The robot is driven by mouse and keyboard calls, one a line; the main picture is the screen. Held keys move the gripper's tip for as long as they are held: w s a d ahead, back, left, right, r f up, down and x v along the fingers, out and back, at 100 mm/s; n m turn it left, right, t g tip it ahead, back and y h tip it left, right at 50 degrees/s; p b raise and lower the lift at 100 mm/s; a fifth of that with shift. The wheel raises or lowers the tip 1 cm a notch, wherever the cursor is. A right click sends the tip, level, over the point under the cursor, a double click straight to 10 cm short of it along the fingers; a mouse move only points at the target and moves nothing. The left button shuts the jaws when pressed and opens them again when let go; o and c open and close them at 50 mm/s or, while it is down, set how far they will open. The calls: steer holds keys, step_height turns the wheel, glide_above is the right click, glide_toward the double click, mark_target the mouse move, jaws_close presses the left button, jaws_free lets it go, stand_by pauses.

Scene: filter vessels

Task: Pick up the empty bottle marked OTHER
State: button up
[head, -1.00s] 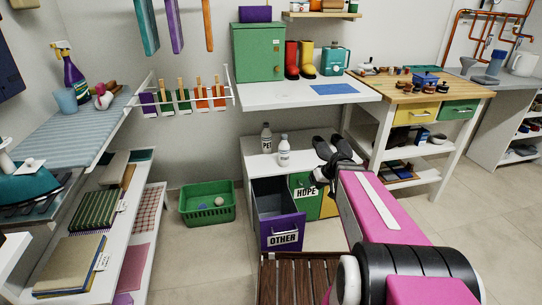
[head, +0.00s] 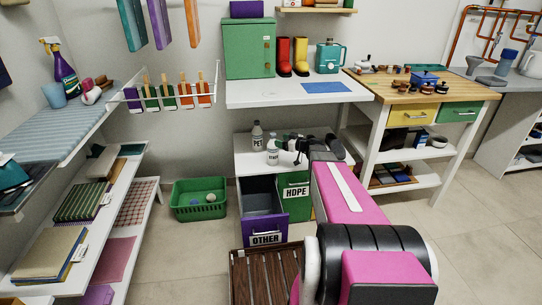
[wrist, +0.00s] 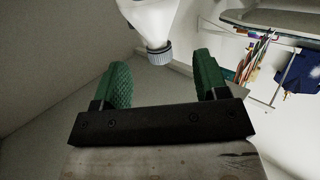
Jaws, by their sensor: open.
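Two small whitish bottles stand upright on the low white cabinet in the head view, a rear one (head: 257,136) and a nearer one (head: 272,152). Their labels are too small to read. My gripper (head: 300,147) is just right of the nearer bottle, its fingers partly hidden by my arm. In the wrist view my gripper (wrist: 164,76) has its green fingers apart with nothing between them. A white bottle with a grey-blue cap (wrist: 158,52) appears upside down beyond the fingertips, apart from them; I cannot tell which of the two it is.
Below the bottles, an open purple drawer (head: 264,239) is marked OTHER, and a green front (head: 296,206) beside it is marked HDPE. A white tabletop (head: 250,96) overhangs behind. A green basket (head: 198,213) and a brown slatted crate (head: 240,262) stand on the floor.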

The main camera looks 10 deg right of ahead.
steer(key=x, duration=0.8)
steer(key=shift+w+r, duration=0.1)
steer(key=shift+w, duration=0.1)
steer(key=c, duration=1.2)
